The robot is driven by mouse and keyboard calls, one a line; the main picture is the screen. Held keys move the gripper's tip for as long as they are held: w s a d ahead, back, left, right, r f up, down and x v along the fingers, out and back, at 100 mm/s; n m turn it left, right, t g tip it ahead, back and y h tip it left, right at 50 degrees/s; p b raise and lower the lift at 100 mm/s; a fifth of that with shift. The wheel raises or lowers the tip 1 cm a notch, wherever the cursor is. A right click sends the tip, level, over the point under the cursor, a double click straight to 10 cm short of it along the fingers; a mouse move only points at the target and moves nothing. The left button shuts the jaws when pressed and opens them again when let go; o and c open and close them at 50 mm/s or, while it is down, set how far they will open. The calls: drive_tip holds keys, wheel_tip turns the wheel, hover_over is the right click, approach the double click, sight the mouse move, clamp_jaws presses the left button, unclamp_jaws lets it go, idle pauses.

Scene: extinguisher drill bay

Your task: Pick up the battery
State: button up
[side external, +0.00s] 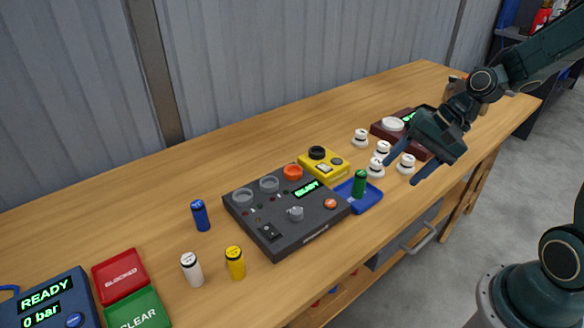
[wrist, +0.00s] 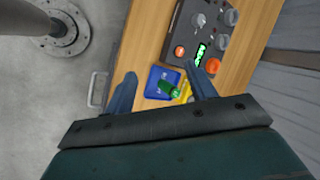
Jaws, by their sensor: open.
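A green battery-like cylinder (side external: 360,184) stands upright in a small blue tray (side external: 373,199) on the bench. In the wrist view the green cylinder (wrist: 168,87) and the blue tray (wrist: 155,93) show between my fingers. My gripper (side external: 402,173) is open and empty, above the bench to the right of the tray. Its fingers also show in the wrist view (wrist: 160,72). Similar upright cylinders stand further left: blue (side external: 201,216), white (side external: 192,269) and yellow (side external: 235,263). I cannot tell from looks alone which one the task means.
A dark control panel (side external: 270,238) reading READY lies left of the tray, with a yellow box (side external: 323,163) behind. Several white knobs (side external: 361,138) and a dark red box (side external: 390,132) are near my gripper. Red (side external: 121,275) and green (side external: 138,311) pads lie front left.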

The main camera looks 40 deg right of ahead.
drive_tip(key=w+d+f+m+t+y, duration=0.2)
drive_tip(key=w+d+f+m+t, duration=0.2)
drive_tip(key=m, duration=1.4)
drive_tip(key=shift+w+d+f+m+t+y, duration=0.15)
drive_tip(key=shift+d+f+m+t+y, duration=0.25)
drive_tip(key=shift+d+f+t, duration=2.3)
drive_tip(key=shift+d+f+g, duration=0.3)
drive_tip(key=shift+f+g, duration=0.15)
drive_tip(key=shift+f, duration=0.15)
drive_tip(key=shift+d+f+g, duration=0.25)
drive_tip(key=shift+f+g, duration=0.2)
drive_tip(key=shift+f, duration=0.1)
hover_over(352, 195)
drive_tip(key=s+d, duration=0.3)
drive_tip(key=shift+s+d+f, duration=0.1)
drive_tip(key=shift+s+f, duration=0.1)
drive_tip(key=shift+f, duration=1.45)
drive_tip(key=shift+w, duration=0.1)
drive_tip(key=shift+f+x, duration=0.2)
drive_tip(key=shift+x, duration=2.3)
